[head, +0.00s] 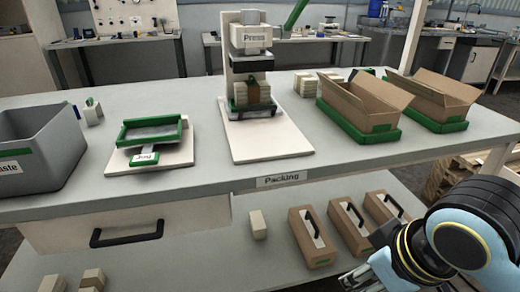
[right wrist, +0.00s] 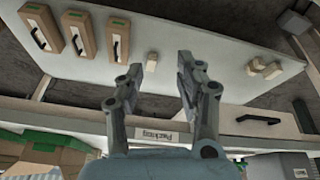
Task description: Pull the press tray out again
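The tray's far part is hidden by the stack and press. My right gripper (right wrist: 158,72) is open and empty, pointing at the lower shelf in the right wrist view. In the head view my right arm is at the bottom right, well away from the tray. My left gripper is not in view.
A green-rimmed jig (head: 153,130) and grey waste bin (head: 35,150) stand to the left. Two open cartons (head: 365,108) in green trays stand to the right. Handled boxes (head: 312,238) are on the lower shelf. The tabletop before the press is mostly clear.

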